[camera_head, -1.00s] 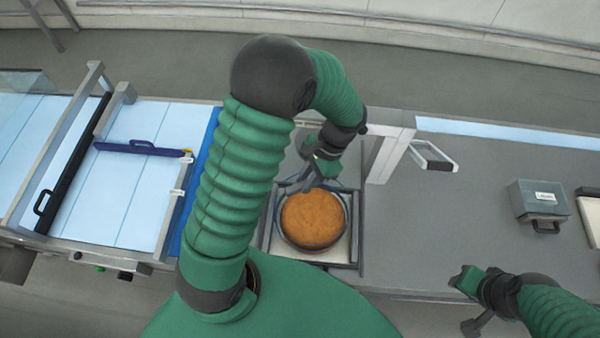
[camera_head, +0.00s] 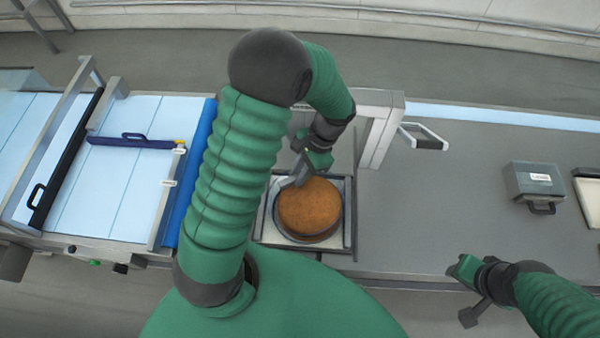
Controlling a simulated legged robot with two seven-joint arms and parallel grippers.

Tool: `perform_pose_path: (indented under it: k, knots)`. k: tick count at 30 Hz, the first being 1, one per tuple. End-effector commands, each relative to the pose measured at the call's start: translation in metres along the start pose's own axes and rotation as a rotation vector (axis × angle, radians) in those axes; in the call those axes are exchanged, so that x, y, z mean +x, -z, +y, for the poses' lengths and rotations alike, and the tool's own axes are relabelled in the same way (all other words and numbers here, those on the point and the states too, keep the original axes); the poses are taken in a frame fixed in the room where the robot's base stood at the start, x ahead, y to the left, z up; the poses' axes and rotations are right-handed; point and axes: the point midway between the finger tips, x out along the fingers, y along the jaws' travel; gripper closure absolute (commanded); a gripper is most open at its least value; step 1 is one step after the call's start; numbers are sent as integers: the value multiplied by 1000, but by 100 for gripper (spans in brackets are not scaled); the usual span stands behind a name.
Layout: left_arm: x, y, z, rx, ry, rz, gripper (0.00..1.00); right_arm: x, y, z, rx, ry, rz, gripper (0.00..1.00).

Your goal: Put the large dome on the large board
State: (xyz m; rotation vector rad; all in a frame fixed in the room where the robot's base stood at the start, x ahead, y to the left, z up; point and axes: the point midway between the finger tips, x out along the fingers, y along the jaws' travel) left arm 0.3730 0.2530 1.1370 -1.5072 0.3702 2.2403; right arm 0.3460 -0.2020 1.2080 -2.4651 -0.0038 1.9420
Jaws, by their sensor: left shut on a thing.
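The large dome (camera_head: 309,205) is a round, orange-brown piece near the middle of the head view. My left gripper (camera_head: 296,180) is shut on its far left rim. The dome sits over a dark round rim (camera_head: 338,234), with a brown layer showing below its near edge; I cannot tell how wide the gap is. Under these is a pale square surface (camera_head: 268,232) in a dark frame. I cannot tell whether this is the large board. My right gripper (camera_head: 468,292) is at the lower right, away from the dome, and its jaws are unclear.
A blue-white conveyor (camera_head: 100,200) with a dark blue bar (camera_head: 132,142) lies left. A grey post (camera_head: 380,135) stands just behind and right of the dome. A grey box (camera_head: 534,181) and a pale tray (camera_head: 588,200) are far right. The grey counter between is clear.

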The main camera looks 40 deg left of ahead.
Motion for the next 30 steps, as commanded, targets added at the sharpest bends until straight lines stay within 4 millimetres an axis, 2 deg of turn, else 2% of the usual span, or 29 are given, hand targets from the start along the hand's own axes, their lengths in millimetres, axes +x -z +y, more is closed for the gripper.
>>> perform_pose_path:
  k: [1, 24, 25, 30]
  knots:
    - [7, 1, 4, 4, -9, -2, 100, 2, 0, 0, 0, 0, 0, 64]
    - [12, -7, -9, 4, -10, -4, 100, -2, 0, 0, 0, 0, 0, 64]
    - [12, -7, -10, 4, -10, -4, 78, -2, 0, 0, 0, 0, 0, 64]
    - [12, -7, -9, 3, -11, -3, 56, -2, 0, 0, 0, 0, 0, 64]
